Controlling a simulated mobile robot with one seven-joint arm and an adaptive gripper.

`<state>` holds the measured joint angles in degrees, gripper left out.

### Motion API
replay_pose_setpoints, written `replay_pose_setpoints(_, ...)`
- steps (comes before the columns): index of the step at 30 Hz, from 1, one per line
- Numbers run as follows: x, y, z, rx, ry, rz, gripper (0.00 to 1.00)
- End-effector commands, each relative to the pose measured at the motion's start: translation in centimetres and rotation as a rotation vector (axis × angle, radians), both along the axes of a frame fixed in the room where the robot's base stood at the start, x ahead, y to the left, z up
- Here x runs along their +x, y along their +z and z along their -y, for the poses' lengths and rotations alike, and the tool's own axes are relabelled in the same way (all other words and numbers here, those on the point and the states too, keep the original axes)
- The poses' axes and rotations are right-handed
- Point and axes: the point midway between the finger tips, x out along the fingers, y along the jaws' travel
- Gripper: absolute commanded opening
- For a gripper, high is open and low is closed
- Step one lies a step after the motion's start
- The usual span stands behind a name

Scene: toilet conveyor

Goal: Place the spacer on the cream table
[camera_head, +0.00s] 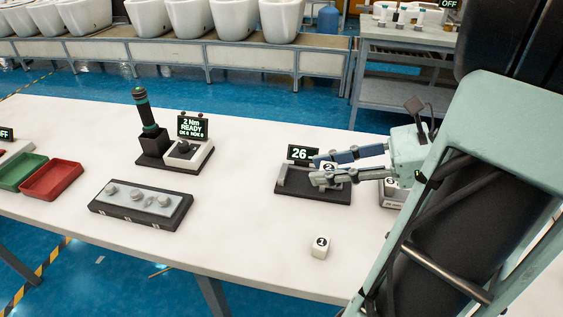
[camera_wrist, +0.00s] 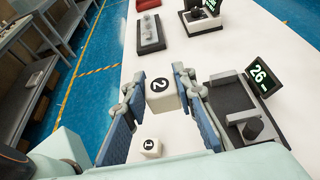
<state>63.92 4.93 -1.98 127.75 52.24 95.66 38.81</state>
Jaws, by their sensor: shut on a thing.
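My gripper (camera_head: 318,170) is shut on a white cube-shaped spacer marked 2 (camera_head: 328,167). The wrist view shows this spacer (camera_wrist: 163,98) between the two blue finger pads of my gripper (camera_wrist: 160,86), with the table beneath. In the head view the fingers and spacer appear in front of or over a dark gauge (camera_head: 315,196) with a display (camera_head: 303,153) reading 26. A second white cube marked 1 (camera_head: 320,247) sits on the cream table (camera_head: 250,235), near its front edge. It also shows in the wrist view (camera_wrist: 151,148).
A grey block with round pieces (camera_head: 140,205), a screwdriver in a stand (camera_head: 147,120) and a READY display unit (camera_head: 190,140) stand left. Red (camera_head: 52,180) and green (camera_head: 22,172) trays lie far left. A pale device (camera_head: 392,196) is partly hidden behind my gripper. The table's middle is clear.

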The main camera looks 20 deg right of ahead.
Motion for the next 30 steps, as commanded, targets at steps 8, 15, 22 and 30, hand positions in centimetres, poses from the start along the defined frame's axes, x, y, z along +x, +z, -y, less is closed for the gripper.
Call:
replay_pose_setpoints(8, 6.0, -3.0, 0.9, 0.004, 0.002, 0.0, 0.08)
replay_pose_setpoints(15, 10.6, -6.9, 1.6, 0.005, 0.0, -0.002, 0.08)
replay_pose_setpoints(22, 12.5, -8.8, 1.9, 0.002, 0.0, 0.0, 0.08)
replay_pose_setpoints(30, 13.4, -11.6, 2.1, 0.005, -0.002, -0.001, 0.08)
